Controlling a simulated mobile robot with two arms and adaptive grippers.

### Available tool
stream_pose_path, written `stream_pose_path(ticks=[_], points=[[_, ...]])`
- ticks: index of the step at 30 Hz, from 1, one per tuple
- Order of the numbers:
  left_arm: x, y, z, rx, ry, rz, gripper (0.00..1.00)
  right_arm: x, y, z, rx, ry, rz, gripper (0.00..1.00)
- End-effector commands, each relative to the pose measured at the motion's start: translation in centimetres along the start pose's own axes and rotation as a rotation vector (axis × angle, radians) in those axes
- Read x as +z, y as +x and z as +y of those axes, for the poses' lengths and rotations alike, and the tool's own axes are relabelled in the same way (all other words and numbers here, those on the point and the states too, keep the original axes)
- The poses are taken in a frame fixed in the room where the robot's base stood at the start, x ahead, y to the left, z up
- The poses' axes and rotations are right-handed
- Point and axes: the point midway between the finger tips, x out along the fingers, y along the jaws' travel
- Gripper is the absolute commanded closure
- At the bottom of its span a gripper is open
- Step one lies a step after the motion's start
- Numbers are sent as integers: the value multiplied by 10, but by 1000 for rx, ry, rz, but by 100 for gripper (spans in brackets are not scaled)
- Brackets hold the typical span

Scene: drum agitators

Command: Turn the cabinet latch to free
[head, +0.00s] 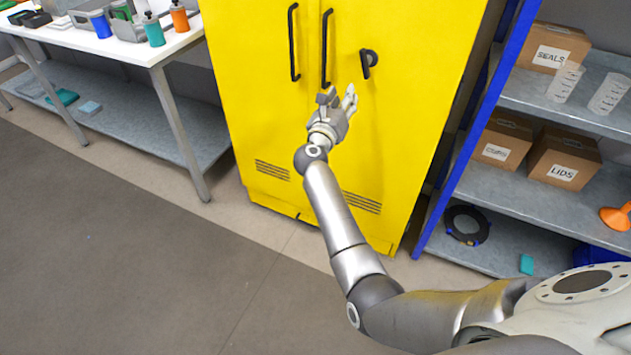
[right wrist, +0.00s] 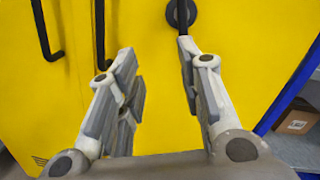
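The yellow cabinet (head: 262,120) stands upright ahead of me with its doors closed. Its black latch (head: 368,62) is on the right door, right of two vertical black handles (head: 325,48); its lever hangs downward from a round base. In the right wrist view the latch (right wrist: 181,14) is at the top, above the right finger. My right gripper (head: 338,100) is open and empty in front of the right door, below and left of the latch. The wrist view also shows the right gripper (right wrist: 155,70) with its fingers apart. My left gripper is not in view.
A blue-framed shelf rack (head: 473,125) with boxes stands close to the cabinet's right side. A white-topped workbench (head: 150,48) with bottles and bins stands at the left. The floor (head: 130,240) before the cabinet is clear.

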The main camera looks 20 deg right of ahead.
Motion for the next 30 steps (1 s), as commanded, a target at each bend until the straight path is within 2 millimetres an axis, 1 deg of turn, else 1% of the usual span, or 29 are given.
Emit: stream_pose_path(ticks=[1, 6, 11, 18, 30], points=[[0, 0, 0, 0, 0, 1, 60, -8, -4, 5, 15, -58, -11, 66], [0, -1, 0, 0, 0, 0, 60, -34, -17, 26, 74, -261, -55, 66], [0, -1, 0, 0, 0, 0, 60, -56, -29, 42, 127, -421, -94, 66], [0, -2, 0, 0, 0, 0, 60, -93, -52, 66, 213, -654, -152, 66], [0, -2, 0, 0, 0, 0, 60, -151, -90, 96, 346, -962, -241, 66]])
